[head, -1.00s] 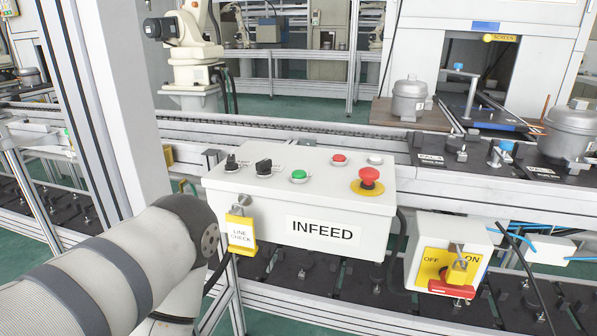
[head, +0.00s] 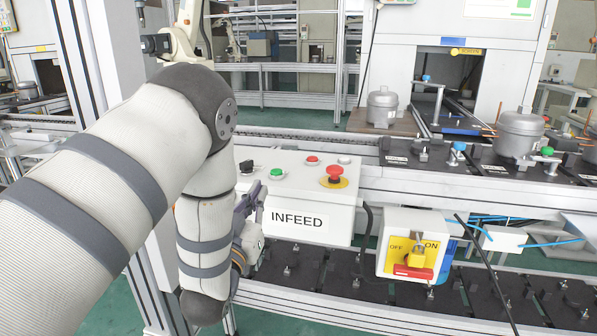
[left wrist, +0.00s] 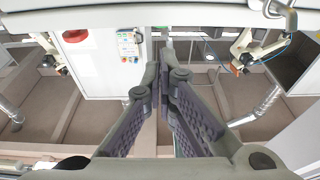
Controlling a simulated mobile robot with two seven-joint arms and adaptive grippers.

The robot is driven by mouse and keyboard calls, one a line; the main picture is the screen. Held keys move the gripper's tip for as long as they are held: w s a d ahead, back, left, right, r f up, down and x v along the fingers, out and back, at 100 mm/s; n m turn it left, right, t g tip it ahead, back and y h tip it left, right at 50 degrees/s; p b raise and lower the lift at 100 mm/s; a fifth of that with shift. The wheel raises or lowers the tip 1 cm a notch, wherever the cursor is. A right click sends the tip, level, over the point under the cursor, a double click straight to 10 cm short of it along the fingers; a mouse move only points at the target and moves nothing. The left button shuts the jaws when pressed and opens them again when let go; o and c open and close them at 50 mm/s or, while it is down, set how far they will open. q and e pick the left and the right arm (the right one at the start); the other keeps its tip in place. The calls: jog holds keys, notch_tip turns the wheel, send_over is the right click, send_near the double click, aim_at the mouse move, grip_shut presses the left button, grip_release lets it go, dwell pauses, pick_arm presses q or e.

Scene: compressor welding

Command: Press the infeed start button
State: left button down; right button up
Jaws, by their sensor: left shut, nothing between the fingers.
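The white INFEED control box (head: 330,222) is in the middle of the head view. A green button (head: 277,173) sits on its top. My left gripper (head: 255,190) is at the box's left front edge, left of and slightly below the green button in the picture; I cannot tell whether it touches the box. In the left wrist view the fingers (left wrist: 165,55) are shut, with nothing between them. My left arm hides the left end of the box. The right gripper is not in view.
The box top also has a black selector (head: 246,167), a small red button (head: 312,160), a white button (head: 344,161) and a red emergency stop (head: 335,173) on yellow. A switch box (head: 412,243) with a yellow plate hangs to the right. The conveyor runs behind.

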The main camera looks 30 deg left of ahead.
pick_arm(q)
notch_tip(320, 180, up, 3)
jog(key=shift+w+d+t, duration=0.1)
jog(key=shift+d+t, duration=0.05)
jog(key=shift+t, duration=0.45)
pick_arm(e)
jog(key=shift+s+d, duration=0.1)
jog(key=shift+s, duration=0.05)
pick_arm(q)
notch_tip(320, 180, up, 3)
send_over(275, 182)
jog(key=shift+w+b, duration=0.1)
jog(key=shift+b, duration=0.25)
notch_tip(275, 182, down, 3)
jog(key=shift+r, duration=0.1)
jog(key=shift+f, duration=0.5)
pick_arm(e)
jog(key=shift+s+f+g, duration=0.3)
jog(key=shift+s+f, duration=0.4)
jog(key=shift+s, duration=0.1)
